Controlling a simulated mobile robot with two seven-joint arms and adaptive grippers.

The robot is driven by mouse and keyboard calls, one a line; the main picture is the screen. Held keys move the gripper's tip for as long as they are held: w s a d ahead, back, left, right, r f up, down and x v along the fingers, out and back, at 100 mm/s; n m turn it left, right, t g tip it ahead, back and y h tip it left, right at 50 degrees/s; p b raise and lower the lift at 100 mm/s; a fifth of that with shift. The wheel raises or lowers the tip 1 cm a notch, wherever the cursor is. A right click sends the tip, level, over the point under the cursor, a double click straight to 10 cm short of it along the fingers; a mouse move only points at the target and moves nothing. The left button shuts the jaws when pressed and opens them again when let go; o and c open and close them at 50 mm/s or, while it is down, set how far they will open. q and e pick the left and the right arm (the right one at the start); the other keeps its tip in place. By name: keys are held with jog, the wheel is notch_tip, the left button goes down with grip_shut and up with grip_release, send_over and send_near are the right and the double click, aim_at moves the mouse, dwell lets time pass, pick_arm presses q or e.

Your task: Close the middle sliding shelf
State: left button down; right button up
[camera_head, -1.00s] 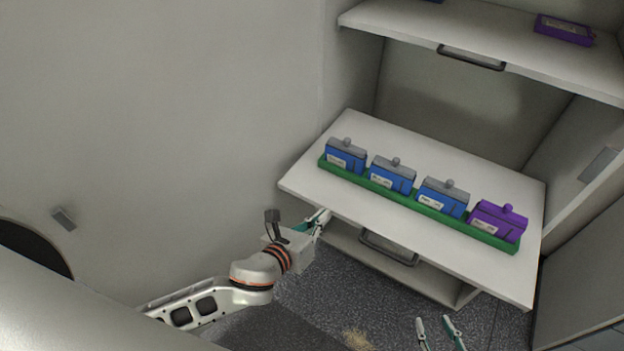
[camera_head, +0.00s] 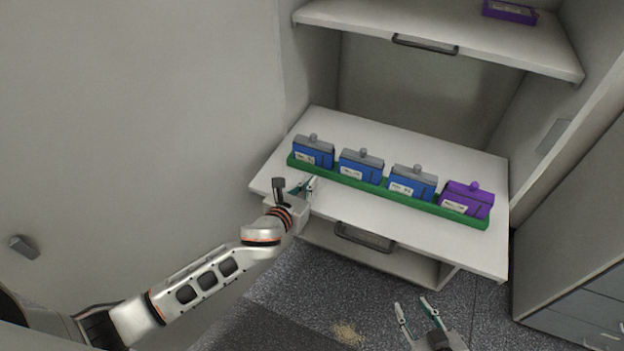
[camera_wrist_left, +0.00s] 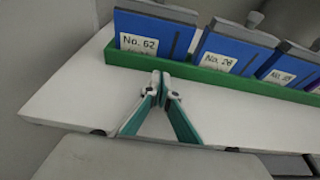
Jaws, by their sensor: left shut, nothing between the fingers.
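The middle sliding shelf (camera_head: 400,222) is a white board pulled out of the cabinet. It carries a green tray (camera_head: 388,197) with three blue batteries (camera_head: 361,167) and one purple battery (camera_head: 467,200). My left gripper (camera_head: 308,184) is over the shelf's front left part, its fingers shut and empty. In the left wrist view, the fingertips (camera_wrist_left: 160,80) meet just in front of the green tray (camera_wrist_left: 200,76), near the blue battery marked No. 62 (camera_wrist_left: 150,38). Whether they touch the shelf or tray I cannot tell. My right gripper (camera_head: 412,306) is open and empty, low in front of the shelf.
An upper shelf (camera_head: 490,38) with a dark handle (camera_head: 425,44) and a purple battery (camera_head: 510,12) is above. A grey drawer cabinet (camera_head: 580,270) stands at right.

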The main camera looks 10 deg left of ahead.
pick_arm(q)
jog(key=shift+w+d, duration=0.25)
jog(key=shift+w, duration=0.6)
pick_arm(e)
jog(key=shift+r, duration=0.1)
